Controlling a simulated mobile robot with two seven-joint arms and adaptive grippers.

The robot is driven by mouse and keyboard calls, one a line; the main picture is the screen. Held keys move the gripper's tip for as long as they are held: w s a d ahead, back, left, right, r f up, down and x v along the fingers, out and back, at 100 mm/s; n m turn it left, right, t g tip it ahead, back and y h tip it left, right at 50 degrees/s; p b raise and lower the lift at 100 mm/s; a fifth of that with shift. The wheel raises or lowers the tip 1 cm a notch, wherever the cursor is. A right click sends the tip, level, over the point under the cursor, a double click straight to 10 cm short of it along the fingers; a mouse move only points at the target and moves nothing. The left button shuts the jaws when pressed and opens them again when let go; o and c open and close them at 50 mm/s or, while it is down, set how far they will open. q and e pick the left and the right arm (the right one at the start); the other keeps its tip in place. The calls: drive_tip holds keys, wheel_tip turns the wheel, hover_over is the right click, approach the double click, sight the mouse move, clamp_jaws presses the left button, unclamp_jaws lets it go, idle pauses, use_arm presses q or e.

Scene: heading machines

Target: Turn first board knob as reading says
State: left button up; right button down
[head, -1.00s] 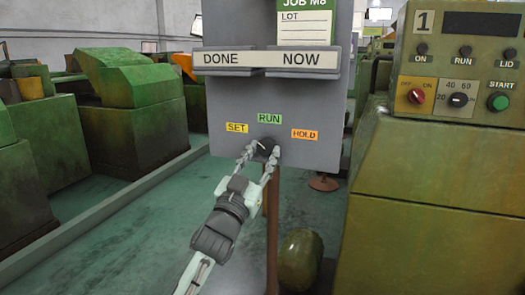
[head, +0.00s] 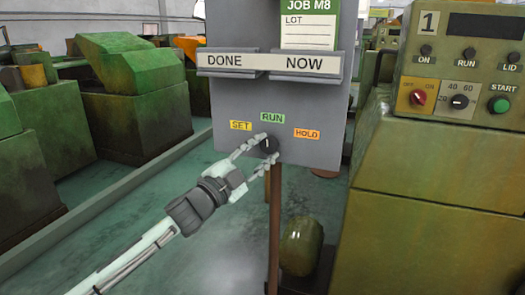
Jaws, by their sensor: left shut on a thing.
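The grey board (head: 235,105) stands on a brown post. Its dark round knob (head: 267,143) sits low on the board, below the yellow SET label (head: 240,126), the green RUN label (head: 272,118) and the orange HOLD label (head: 306,133). A small light mark on the knob looks roughly upright, towards RUN. My left gripper (head: 269,148) comes from the lower left and is shut on the knob, one fingertip at its upper left, the other at its lower right. The fingers partly hide the knob. My right gripper is not in view.
The board carries DONE and NOW holders; a JOB M8 card (head: 308,24) stands in NOW. Green machine 1 (head: 430,170), with its control panel (head: 460,65), stands close on the right. Green machines (head: 135,100) line the left. The floor between is mostly clear.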

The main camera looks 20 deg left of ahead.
use_arm(q)
drive_tip(key=shift+r+m, duration=0.15)
drive_tip(key=shift+m, duration=0.45)
drive_tip(key=o, duration=1.2)
drive_tip(key=shift+c, duration=0.2)
drive_tip(key=shift+s+a+f, duration=0.15)
drive_tip(key=shift+s+f, duration=0.1)
drive_tip(key=shift+s, duration=0.05)
drive_tip(key=v, duration=1.1)
drive_tip(key=shift+r, duration=0.3)
drive_tip(key=shift+s+a+f, duration=0.1)
drive_tip(key=shift+a, duration=0.05)
